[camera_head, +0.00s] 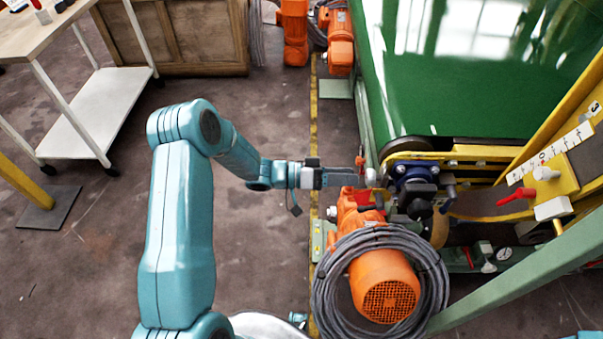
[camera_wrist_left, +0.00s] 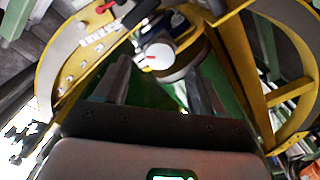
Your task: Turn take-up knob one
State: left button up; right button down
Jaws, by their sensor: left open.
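My left gripper (camera_head: 356,178) reaches in from the left, level with a small white round knob (camera_head: 371,177) at the end of the green belt. Whether it touches the knob is unclear in the head view. In the left wrist view the open jaws (camera_wrist_left: 160,74) point at a white round knob (camera_wrist_left: 158,57) with a red part beside it. The knob shows between and beyond the fingertips. Which knob is number one is not readable. My right gripper is not in view.
A dark blue bearing housing (camera_head: 413,170) lies just right of the gripper. An orange motor (camera_head: 385,285) with coiled grey cable (camera_head: 330,290) stands below. A yellow frame carries a white scale (camera_head: 550,155) and a red lever (camera_head: 516,196).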

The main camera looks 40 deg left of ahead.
pick_arm(q)
jog(key=v, duration=1.2)
jog(key=shift+s+a, duration=0.15)
